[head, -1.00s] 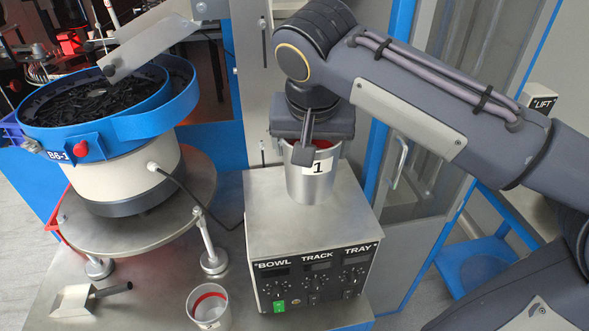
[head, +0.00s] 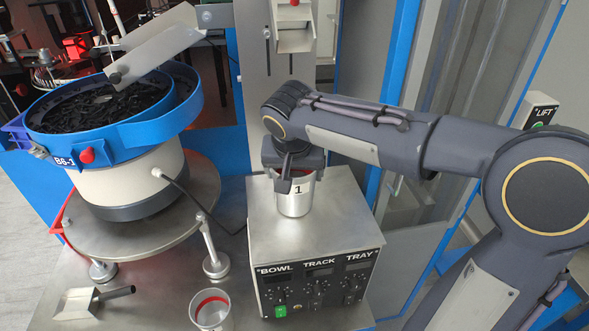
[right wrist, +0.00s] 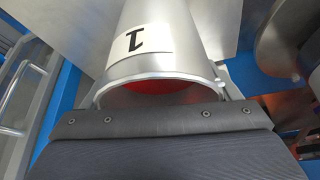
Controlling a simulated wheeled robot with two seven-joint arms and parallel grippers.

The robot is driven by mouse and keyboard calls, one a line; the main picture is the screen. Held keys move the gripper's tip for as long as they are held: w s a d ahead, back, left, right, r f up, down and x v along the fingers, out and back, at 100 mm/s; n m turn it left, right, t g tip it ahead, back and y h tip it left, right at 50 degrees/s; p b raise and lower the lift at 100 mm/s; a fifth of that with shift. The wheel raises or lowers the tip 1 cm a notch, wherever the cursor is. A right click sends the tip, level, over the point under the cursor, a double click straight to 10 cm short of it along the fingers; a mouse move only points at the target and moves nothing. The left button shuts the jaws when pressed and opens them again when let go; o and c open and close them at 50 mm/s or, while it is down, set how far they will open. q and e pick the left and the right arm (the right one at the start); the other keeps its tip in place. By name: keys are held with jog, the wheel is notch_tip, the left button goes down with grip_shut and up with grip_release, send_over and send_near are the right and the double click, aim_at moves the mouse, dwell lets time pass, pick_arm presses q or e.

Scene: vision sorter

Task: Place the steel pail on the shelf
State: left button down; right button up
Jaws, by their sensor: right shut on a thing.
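The steel pail (head: 294,200) is a plain metal cup with a white label marked 1 and red inside. My right gripper (head: 292,172) is shut on its rim from above. The pail looks upright over the top of the control box (head: 345,225); I cannot tell whether its base touches. In the right wrist view the pail (right wrist: 165,50) extends away from the gripper, with its rim at the jaws. A second metal pail (head: 210,312) with a red band inside stands at the bottom edge. I cannot tell which surface is the shelf. My left gripper is not in view.
The blue-rimmed feeder bowl (head: 110,130) of black parts stands on a round steel table (head: 185,235) at left. A metal scoop (head: 85,302) lies at lower left. A steel chute (head: 294,35) hangs above the box. A LIFT switch (head: 540,110) is at right.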

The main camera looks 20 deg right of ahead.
jog(key=shift+f, duration=0.2)
jog(key=o, duration=1)
jog(key=shift+c, duration=0.2)
jog(key=shift+a+r, duration=0.1)
jog(key=shift+r, duration=0.4)
jog(key=v, duration=1.1)
jog(key=s+f+n+t+y, duration=0.1)
jog(key=s+f+n+y, duration=0.3)
jog(key=s+f, duration=1.3)
jog(key=shift+s+f+y, duration=0.2)
jog(key=shift+s+y, duration=0.8)
jog(key=shift+s, duration=0.2)
